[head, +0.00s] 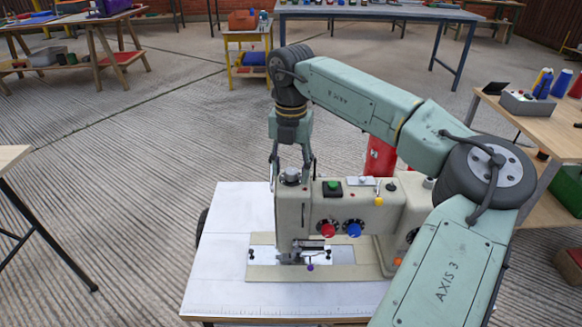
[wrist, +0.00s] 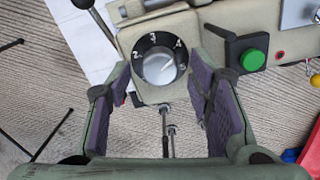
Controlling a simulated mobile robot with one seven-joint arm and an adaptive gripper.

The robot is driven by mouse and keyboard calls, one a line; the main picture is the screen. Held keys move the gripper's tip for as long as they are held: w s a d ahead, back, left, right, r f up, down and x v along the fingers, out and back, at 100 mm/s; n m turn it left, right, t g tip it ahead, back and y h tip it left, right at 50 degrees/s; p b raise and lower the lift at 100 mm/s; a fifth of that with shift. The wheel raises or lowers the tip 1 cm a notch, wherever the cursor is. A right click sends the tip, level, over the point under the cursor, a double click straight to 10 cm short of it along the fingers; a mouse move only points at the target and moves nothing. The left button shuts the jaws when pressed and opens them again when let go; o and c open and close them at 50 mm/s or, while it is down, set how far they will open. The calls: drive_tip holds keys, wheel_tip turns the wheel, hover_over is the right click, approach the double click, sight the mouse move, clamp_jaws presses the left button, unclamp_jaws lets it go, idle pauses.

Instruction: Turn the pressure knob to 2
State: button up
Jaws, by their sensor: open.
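The pressure knob is a ridged silver knob (wrist: 159,67) on a black dial with white numbers, including 2, 3 and 4, in the wrist view. The 2 is at its upper left, the 3 at the top and the 4 at its upper right. A pale line on the knob seems to slant toward the 4 side; I cannot read it exactly. In the head view the knob (head: 290,176) sits on top of the cream sewing machine's (head: 291,215) left end. My gripper (wrist: 154,80) is open above it, its purple-padded fingers on either side and apart from it; it also shows in the head view (head: 292,168).
A green button (wrist: 253,61) on a black box stands to the knob's right. A dark-tipped lever (wrist: 92,12) rises at the upper left in the wrist view. Red (head: 327,230) and blue (head: 354,229) dials are on the machine's front. The white table (head: 232,240) is clear at left.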

drive_tip(key=shift+f, duration=0.1)
drive_tip(key=shift+c, duration=0.3)
clamp_jaws()
idle(0.4)
